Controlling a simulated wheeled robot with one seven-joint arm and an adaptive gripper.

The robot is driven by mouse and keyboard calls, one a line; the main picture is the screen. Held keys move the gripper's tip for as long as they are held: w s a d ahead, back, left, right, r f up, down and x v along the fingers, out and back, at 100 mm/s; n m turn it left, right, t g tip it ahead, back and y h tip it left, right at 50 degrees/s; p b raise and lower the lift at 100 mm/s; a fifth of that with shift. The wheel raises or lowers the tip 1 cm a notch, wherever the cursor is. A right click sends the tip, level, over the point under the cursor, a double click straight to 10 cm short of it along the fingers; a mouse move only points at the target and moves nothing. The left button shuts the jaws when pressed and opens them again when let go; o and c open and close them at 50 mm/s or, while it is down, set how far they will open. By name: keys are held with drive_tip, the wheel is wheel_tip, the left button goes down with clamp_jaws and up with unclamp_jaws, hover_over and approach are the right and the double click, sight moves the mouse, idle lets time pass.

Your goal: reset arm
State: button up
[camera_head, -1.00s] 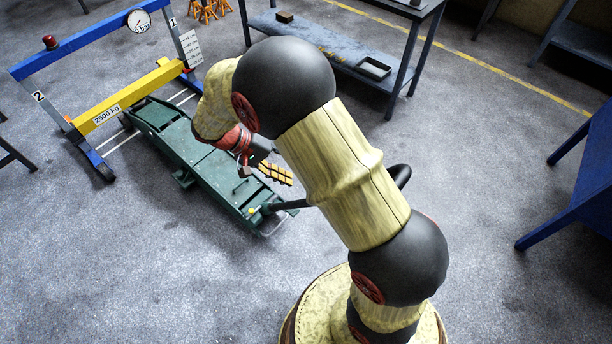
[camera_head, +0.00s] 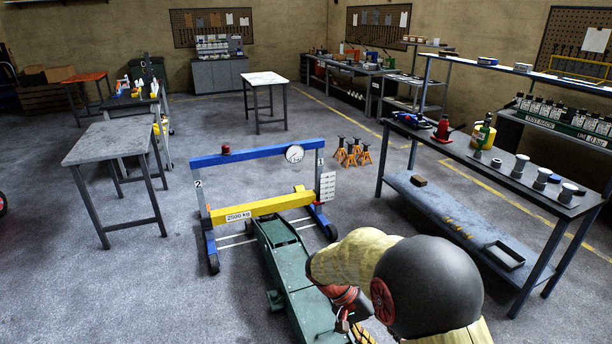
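The green trolley jack (camera_head: 306,300) lies on the floor, with its far end under the yellow beam (camera_head: 262,206) of a blue and grey test frame (camera_head: 252,153). The beam is marked 2500 kg, and a round gauge (camera_head: 294,154) sits on the top bar. My arm bends over the near right part of the jack and hides some of it. My gripper (camera_head: 348,322) shows only in part at the bottom, below the red wrist. Its fingers are too covered to tell whether they are open or shut. The jack's handle is not visible now.
A two-level bench (camera_head: 478,185) with cans and bottles stands on the right. A grey table (camera_head: 110,141) stands on the left and a white-topped table (camera_head: 265,79) at the back. Orange axle stands (camera_head: 352,153) stand behind the frame. The floor left of the jack is clear.

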drive_tip(key=s+a+r+n+t+y, duration=0.2)
drive_tip(key=s+a+r+n+y, duration=0.15)
drive_tip(key=s, duration=0.35)
drive_tip(key=s+r+t+y, duration=0.1)
drive_tip(key=s+r+t, duration=0.1)
drive_tip(key=r, duration=0.4)
drive_tip(key=s+r+t+y, duration=0.1)
drive_tip(key=s+r+t, duration=0.2)
drive_tip(key=r, duration=0.3)
drive_tip(key=s+r+t+y+p, duration=0.1)
drive_tip(key=s+r+t+y, duration=0.1)
drive_tip(key=s+r, duration=0.2)
wheel_tip(320, 180, up, 3)
drive_tip(key=shift+s+d+r+t, duration=0.1)
drive_tip(key=shift+s+d+t, duration=0.1)
drive_tip(key=shift+s+t, duration=0.2)
drive_tip(key=shift+c, duration=0.3)
